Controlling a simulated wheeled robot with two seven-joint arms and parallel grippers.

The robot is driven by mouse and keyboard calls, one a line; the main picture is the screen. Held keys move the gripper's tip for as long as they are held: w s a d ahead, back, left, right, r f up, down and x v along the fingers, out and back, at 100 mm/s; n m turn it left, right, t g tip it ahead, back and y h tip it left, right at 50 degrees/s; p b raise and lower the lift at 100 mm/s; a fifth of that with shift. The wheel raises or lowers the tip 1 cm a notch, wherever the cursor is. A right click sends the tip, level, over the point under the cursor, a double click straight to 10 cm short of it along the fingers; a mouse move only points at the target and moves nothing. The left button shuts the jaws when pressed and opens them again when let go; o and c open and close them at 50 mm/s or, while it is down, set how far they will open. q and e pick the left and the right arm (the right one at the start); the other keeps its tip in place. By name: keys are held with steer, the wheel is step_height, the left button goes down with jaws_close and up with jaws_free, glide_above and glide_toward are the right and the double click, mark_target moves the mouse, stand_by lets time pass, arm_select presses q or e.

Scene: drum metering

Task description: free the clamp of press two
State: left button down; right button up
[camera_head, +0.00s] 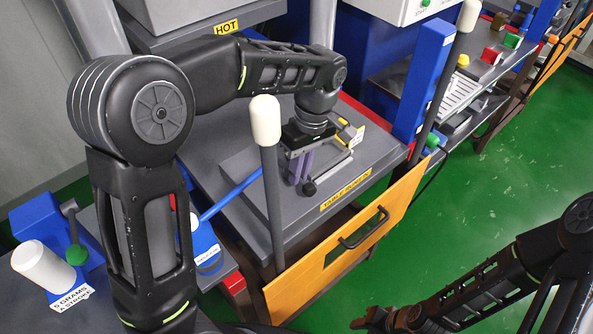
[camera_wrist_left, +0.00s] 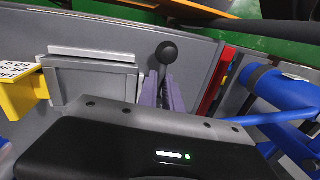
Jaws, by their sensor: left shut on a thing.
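The clamp shows as a lever with a black ball knob (camera_head: 309,188) on the grey table of the press in the middle of the head view. The knob (camera_wrist_left: 167,52) is also in the left wrist view, just beyond my finger ends. My left gripper (camera_head: 301,172) reaches down from above, its purple fingers on either side of the lever below the knob. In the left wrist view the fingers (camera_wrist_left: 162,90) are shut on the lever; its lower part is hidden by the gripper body. My right gripper (camera_head: 375,319) is low in the head view, away from the press; its jaws are unclear.
A blue bar (camera_head: 230,195) crosses the table's left side. White-tipped posts (camera_head: 265,122) and an orange front panel (camera_head: 345,245) with a black handle border the table. Green floor (camera_head: 480,215) is free at right.

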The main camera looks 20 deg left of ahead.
arm_select(q)
steer(key=shift+w+n, duration=0.1)
steer(key=shift+n, duration=0.3)
steer(key=c, duration=1.5)
jaws_free()
steer(key=shift+d+r, duration=0.1)
steer(key=shift+r, duration=0.2)
step_height(320, 180, up, 7)
steer(key=w+p, duration=0.1)
steer(key=p, duration=0.2)
steer(key=shift+w+d, duration=0.15)
steer(key=shift+d, duration=0.2)
